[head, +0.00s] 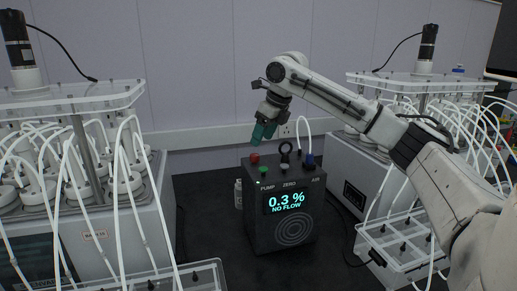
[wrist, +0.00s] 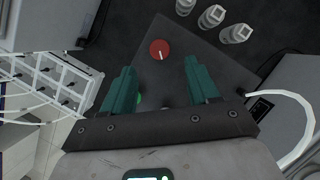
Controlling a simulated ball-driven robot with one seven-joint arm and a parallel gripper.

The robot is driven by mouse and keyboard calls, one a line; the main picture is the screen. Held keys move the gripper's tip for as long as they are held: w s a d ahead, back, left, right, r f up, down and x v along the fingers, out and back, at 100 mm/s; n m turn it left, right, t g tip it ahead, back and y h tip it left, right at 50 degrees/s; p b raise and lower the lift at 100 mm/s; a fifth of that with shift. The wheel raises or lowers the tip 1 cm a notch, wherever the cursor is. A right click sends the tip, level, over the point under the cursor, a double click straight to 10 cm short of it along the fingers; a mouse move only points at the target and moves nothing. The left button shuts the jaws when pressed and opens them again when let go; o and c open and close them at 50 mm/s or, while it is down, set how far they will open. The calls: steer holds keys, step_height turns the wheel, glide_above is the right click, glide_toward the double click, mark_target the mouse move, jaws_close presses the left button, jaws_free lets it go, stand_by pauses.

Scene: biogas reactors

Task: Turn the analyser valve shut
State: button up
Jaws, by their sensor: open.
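The analyser (head: 288,226) is a dark box on the black bench in the head view. Its screen reads "0.3 %" and "NO FLOW". A red round knob (head: 255,158) sits at its top left. In the wrist view this red knob (wrist: 160,49) shows a short white line, tilted. My gripper (head: 262,133) hangs above the box with teal fingers spread and empty. In the wrist view the gripper (wrist: 160,66) has the knob slightly beyond its tips, between the finger lines, with no visible contact. A green button (head: 263,169) lies near the knob.
Reactor units with many white tubes, left (head: 75,97) and right (head: 430,82), flank the box.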

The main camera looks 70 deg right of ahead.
steer(key=shift+v, duration=2.05)
